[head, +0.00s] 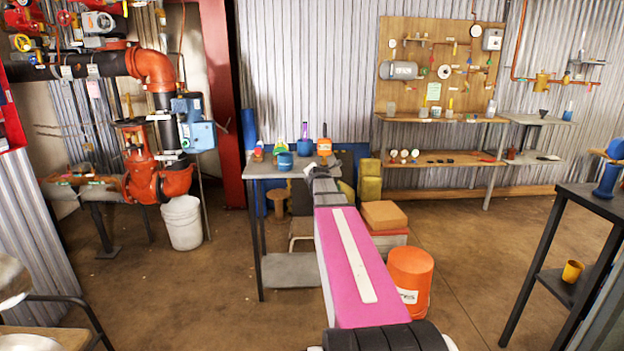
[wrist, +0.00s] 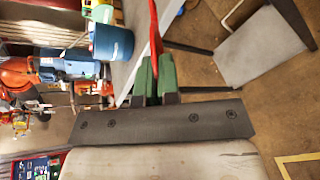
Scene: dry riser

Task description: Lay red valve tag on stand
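A thin red piece, apparently the red valve tag (wrist: 154,30), stands out between the green fingertips of my gripper (wrist: 156,72) in the wrist view. The fingers are close together on either side of it. In the head view my gripper (head: 320,168) is at the right end of a grey metal stand (head: 258,172), close to its top; the tag cannot be made out there. A blue cup (head: 285,161) stands on the stand, left of my gripper; it also shows in the wrist view (wrist: 113,42). My arm hides part of the stand's right side.
Several bottles and containers, among them an orange one (head: 324,146), stand along the back of the stand's top. A lower shelf (head: 290,270) is bare. An orange bucket (head: 410,280) and a cardboard box (head: 384,215) are right of my arm.

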